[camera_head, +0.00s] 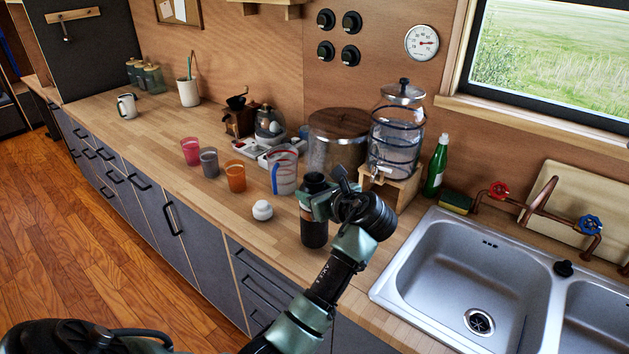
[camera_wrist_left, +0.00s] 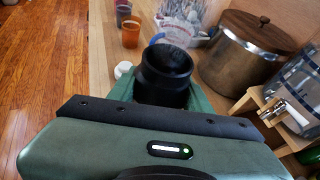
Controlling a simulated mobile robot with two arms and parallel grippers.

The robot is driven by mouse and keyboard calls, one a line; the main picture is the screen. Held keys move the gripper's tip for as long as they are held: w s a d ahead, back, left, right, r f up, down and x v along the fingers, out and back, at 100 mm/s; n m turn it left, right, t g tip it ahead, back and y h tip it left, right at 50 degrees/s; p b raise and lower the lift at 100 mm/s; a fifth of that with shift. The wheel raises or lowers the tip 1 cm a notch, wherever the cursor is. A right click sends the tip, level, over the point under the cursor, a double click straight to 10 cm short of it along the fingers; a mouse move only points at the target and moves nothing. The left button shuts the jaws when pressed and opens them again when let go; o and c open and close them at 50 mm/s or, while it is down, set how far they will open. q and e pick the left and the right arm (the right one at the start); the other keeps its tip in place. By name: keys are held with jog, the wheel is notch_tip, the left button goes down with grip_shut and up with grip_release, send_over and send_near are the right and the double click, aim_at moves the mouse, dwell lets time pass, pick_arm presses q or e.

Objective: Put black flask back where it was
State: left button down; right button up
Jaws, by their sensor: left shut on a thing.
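The black flask (camera_head: 314,234) is upright over the wooden counter near its front edge, left of the sink. My left gripper (camera_head: 312,204) is shut around the flask's upper part, below its black cap. I cannot tell whether the flask's base touches the counter. In the left wrist view the flask (camera_wrist_left: 166,72) is seen from above between my green fingers (camera_wrist_left: 163,96), which hide its lower part. My right gripper is not in view.
A white lidded jar (camera_head: 262,210), an orange cup (camera_head: 235,176) and a measuring jug (camera_head: 282,171) stand left of the flask. A large pot (camera_head: 332,148) and a water dispenser (camera_head: 393,145) stand behind. The sink (camera_head: 470,275) is right. Counter space is clear at front left.

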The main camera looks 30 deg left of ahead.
pick_arm(q)
notch_tip(320, 180, down, 2)
jog(key=shift+f, duration=0.1)
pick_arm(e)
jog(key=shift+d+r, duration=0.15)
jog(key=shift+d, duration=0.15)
pick_arm(q)
jog(key=c, duration=0.6)
grip_release()
jog(key=shift+f, duration=0.15)
jog(key=shift+c, duration=0.2)
jog(key=shift+s+d, duration=0.1)
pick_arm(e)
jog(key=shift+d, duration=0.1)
pick_arm(q)
jog(key=b+v, duration=0.1)
jog(key=v, duration=1.1)
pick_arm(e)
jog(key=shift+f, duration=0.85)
